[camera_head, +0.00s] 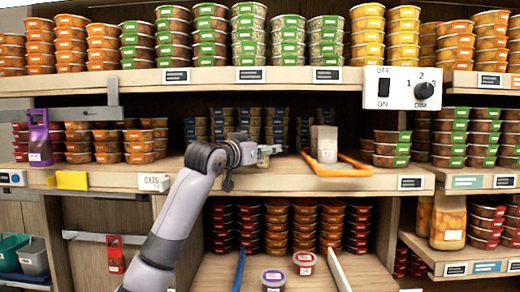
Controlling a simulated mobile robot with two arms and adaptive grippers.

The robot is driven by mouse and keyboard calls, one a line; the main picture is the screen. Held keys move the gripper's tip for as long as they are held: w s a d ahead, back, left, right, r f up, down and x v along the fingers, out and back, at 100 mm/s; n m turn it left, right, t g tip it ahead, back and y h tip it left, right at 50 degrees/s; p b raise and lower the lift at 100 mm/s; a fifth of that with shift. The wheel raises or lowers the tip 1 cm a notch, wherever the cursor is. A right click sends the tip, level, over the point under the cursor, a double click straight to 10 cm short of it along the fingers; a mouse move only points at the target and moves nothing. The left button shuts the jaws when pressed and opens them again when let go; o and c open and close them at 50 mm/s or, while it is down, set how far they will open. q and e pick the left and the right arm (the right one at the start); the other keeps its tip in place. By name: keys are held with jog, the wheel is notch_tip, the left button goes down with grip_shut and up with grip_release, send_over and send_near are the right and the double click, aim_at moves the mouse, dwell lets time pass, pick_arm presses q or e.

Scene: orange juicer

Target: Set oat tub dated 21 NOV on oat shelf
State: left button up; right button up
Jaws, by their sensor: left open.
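The OATS label (154,182) is on the front edge of the middle shelf (110,174), left of my left arm. My left gripper (272,151) is open and empty above this shelf, pointing right. Two lidded tubs, one purple-topped (273,280) and one red-topped (304,262), sit on the lower surface between a blue and a white rail. No 21 NOV date is readable, so I cannot tell which tub bears it. My right gripper is not in view.
Stacked tubs fill the top shelf (200,84) and the back of the middle shelf. A white switch panel (403,88) hangs at right. A purple holder (39,138) and yellow block (71,180) are at left. Bare shelf shows near the label.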

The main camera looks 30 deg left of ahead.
pick_arm(q)
jog(key=shift+s, duration=0.15)
jog(key=s+b, duration=0.6)
jog(key=s, duration=0.5)
jog(key=shift+s+d, duration=0.35)
jog(key=shift+d, duration=0.1)
jog(key=shift+r, duration=0.1)
